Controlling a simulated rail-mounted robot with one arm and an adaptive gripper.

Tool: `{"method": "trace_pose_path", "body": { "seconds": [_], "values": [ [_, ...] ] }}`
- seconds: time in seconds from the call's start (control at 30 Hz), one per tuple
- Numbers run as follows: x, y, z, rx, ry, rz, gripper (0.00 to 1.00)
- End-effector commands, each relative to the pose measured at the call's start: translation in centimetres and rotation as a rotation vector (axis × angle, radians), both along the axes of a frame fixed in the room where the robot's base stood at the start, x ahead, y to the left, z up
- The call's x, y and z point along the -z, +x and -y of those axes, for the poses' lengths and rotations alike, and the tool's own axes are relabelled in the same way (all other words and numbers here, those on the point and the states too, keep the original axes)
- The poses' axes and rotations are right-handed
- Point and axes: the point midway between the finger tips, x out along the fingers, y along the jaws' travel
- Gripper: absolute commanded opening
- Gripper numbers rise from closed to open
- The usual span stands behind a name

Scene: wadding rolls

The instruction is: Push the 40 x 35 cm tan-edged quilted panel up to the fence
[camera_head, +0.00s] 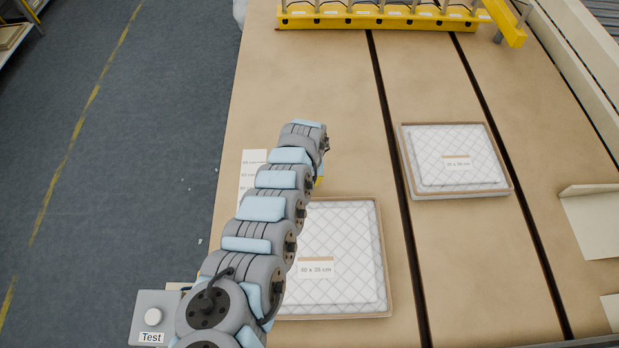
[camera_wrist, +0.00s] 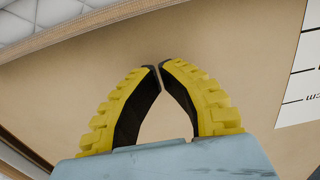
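The tan-edged quilted panel (camera_head: 345,240), with a label that seems to read 40 x 35 cm, lies flat on the tan table, partly hidden behind my arm. The yellow fence (camera_head: 380,20) runs along the far end, well apart from the panel. My gripper (camera_head: 319,182) is mostly hidden by my arm in the head view, near the panel's far left corner. In the wrist view my gripper (camera_wrist: 157,65) has its yellow fingertips together with nothing between them. A white quilted surface with a tan edge (camera_wrist: 70,22) shows at upper left there, apart from the fingertips.
A smaller quilted panel (camera_head: 455,158) lies to the right, beyond a dark slot (camera_head: 395,150) in the table. A printed sheet (camera_head: 253,168) lies left of my arm. A grey box marked Test (camera_head: 153,318) stands at the front left. Bare table lies before the fence.

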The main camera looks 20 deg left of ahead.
Motion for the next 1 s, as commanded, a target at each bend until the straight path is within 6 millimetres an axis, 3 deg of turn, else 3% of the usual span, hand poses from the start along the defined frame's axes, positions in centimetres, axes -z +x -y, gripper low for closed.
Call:
{"method": "trace_pose_path", "body": {
  "seconds": [0.63, 1.0],
  "values": [
    [-0.2, -2.9, 1.3, 0.000, 0.001, -0.003, 0.00],
    [0.0, -3.2, 1.6, 0.002, 0.000, -0.001, 0.00]
  ]
}}
